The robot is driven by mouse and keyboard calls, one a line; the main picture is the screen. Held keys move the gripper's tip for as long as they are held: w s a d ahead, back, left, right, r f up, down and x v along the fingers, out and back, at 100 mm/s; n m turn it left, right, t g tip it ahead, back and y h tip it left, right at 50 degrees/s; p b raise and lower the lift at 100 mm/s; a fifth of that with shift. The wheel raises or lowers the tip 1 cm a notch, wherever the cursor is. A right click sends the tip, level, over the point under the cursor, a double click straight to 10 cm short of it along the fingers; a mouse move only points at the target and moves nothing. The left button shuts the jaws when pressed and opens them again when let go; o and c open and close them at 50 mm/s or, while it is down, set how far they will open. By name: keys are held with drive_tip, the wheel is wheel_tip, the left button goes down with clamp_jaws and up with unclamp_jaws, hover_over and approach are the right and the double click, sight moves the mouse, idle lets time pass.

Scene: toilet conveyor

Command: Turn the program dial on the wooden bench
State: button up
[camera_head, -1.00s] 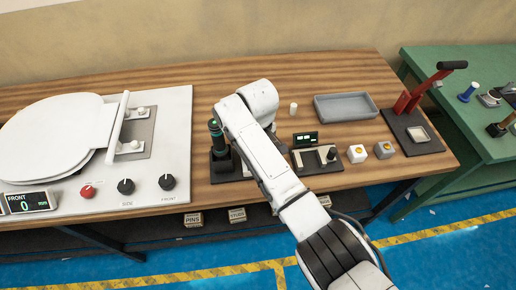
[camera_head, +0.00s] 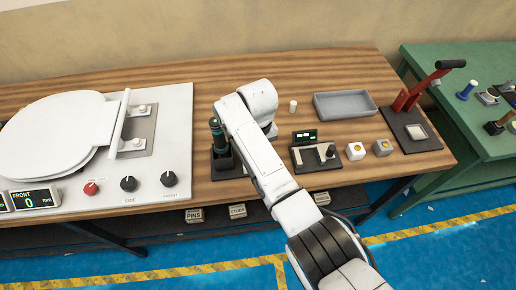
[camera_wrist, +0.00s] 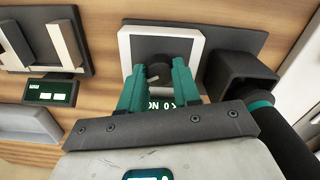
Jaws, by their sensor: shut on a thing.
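The program dial (camera_wrist: 157,72) is a round dark knob on a dark panel with a white frame (camera_wrist: 127,48), seen in the wrist view. A small display with green characters (camera_wrist: 160,105) sits beside it, partly covered by my fingers. My gripper (camera_wrist: 159,80) has its two teal fingers on either side of the knob, shut on it. In the head view my arm covers the dial and the gripper. The wooden bench (camera_head: 340,185) shows around the arm there.
A black holder with a green-topped tool (camera_head: 218,135) stands close left of the arm.

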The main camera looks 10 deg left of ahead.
drive_tip(key=shift+r, duration=0.1)
drive_tip(key=o, duration=1.1)
drive_tip(key=shift+c, duration=0.2)
wheel_tip(320, 180, up, 11)
drive_tip(key=b, duration=0.1)
